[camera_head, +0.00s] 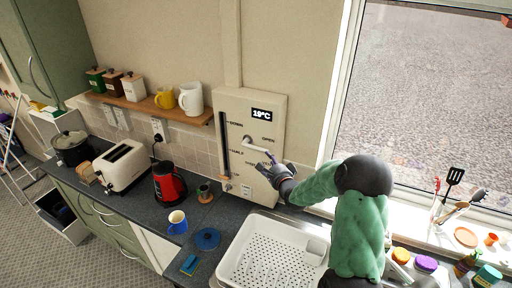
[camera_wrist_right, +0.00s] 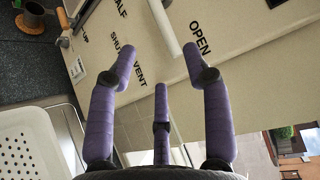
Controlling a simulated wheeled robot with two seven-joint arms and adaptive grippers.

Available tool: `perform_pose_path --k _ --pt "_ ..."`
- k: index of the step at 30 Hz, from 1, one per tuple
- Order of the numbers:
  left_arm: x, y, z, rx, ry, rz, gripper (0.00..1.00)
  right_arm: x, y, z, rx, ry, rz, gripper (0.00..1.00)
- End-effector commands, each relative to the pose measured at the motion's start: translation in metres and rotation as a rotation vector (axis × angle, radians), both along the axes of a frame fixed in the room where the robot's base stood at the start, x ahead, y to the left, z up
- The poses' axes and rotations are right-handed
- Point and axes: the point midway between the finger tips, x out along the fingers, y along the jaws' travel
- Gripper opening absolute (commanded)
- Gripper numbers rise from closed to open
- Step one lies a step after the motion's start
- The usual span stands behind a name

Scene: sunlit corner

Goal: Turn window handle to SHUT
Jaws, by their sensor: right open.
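A cream control panel (camera_head: 279,106) on the wall carries a white lever handle (camera_head: 258,146). The handle runs from its pivot to the right and slightly down, below the OPEN label. In the right wrist view the white handle (camera_wrist_right: 164,24) lies between the OPEN label (camera_wrist_right: 200,38) and the VENT label (camera_wrist_right: 138,72), with the SHUT label (camera_wrist_right: 116,46) farther left. My right gripper (camera_head: 268,168) is open just below the handle's free end. In the wrist view its purple fingers (camera_wrist_right: 158,62) are spread, with the handle's end near the gap between the upper fingertips. Contact cannot be told. My left gripper is out of view.
A vertical slider (camera_head: 224,150) is on the panel's left side. The window sill at right holds utensils (camera_head: 453,178) and small pots.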

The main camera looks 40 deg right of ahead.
Motion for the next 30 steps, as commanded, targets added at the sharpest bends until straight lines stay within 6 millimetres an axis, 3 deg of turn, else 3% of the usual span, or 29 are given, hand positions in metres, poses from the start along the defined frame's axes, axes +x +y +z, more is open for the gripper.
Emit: perform_pose_path --k 5,21,30 --pt "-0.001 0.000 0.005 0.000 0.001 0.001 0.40 0.013 -0.005 0.001 0.004 -0.004 0.000 0.50" --pt "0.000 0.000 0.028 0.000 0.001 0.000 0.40 0.081 -0.025 -0.009 0.003 -0.004 -0.001 0.50" --pt "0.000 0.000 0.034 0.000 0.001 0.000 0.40 0.099 -0.031 -0.013 0.003 -0.004 -0.002 0.50"
